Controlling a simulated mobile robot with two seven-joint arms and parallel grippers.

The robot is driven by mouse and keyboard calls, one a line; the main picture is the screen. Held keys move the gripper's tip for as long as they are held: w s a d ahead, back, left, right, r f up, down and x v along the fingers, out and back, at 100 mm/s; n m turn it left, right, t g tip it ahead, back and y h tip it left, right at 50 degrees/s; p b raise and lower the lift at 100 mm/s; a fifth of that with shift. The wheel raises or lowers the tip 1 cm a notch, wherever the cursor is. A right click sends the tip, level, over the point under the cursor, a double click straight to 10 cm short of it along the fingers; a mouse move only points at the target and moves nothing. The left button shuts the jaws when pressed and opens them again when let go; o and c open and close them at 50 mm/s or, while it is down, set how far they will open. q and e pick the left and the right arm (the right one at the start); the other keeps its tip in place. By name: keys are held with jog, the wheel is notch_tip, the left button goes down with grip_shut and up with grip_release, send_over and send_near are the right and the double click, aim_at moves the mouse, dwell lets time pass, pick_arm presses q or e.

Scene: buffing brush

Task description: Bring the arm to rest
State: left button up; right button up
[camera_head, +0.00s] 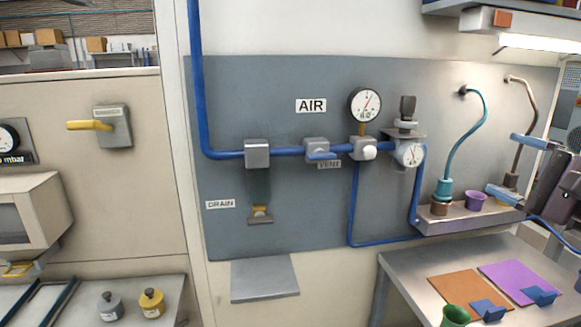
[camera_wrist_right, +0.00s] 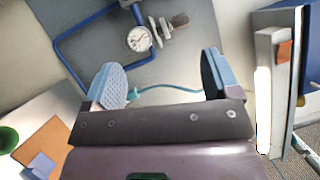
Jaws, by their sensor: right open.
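My right gripper (camera_head: 517,168) is at the right of the head view, in front of the right end of the grey wall panel (camera_head: 290,90). Its blue fingers are wide apart. In the right wrist view, the open gripper (camera_wrist_right: 162,82) holds nothing, and a teal hose (camera_wrist_right: 180,88) shows beyond the gap between its fingers. The teal hose-fed tool (camera_head: 443,188) stands on the small shelf (camera_head: 470,222), left of the fingers. A brown tool (camera_head: 511,180) on a brown hose is partly behind the gripper. My left gripper is not in view.
A purple cup (camera_head: 476,200) sits on the shelf. Below, a bench (camera_head: 410,272) carries an orange mat (camera_head: 465,296), a purple mat (camera_head: 505,275), blue blocks and a green cup (camera_head: 455,315). Blue pipes, a pressure gauge (camera_head: 365,104) and a regulator dial (camera_head: 409,153) are on the panel.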

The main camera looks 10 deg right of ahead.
jog(key=s+d+f+n+h, duration=0.1)
jog(key=d+f+n+h, duration=0.15)
jog(key=f+n, duration=0.75)
jog(key=s+d+f+n+h, duration=0.15)
jog(key=f+n+h, duration=0.25)
jog(key=f+n, duration=0.55)
jog(key=s+d+f+n+h, duration=0.1)
jog(key=d+f+n+h, duration=0.25)
jog(key=f+n, duration=0.65)
jog(key=s+a+f+m+g, duration=0.1)
jog(key=s+a+f+m, duration=0.1)
jog(key=f+m, duration=0.15)
jog(key=s+a+f+m+g+h, duration=0.1)
jog(key=s+f+m, duration=0.1)
jog(key=f, duration=0.3)
jog(key=s+a+f+m+g, duration=0.1)
jog(key=a+f+m, duration=0.1)
jog(key=f, duration=0.2)
jog(key=s+a+f+m+g+y, duration=0.1)
jog(key=s+a+f+m+g, duration=0.1)
jog(key=s+a+f+m, duration=0.4)
jog(key=s+a+f, duration=0.4)
jog(key=a+f, duration=0.1)
jog(key=a, duration=0.3)
jog(key=shift+s+f+m+g, duration=0.3)
jog(key=shift+m+g, duration=0.1)
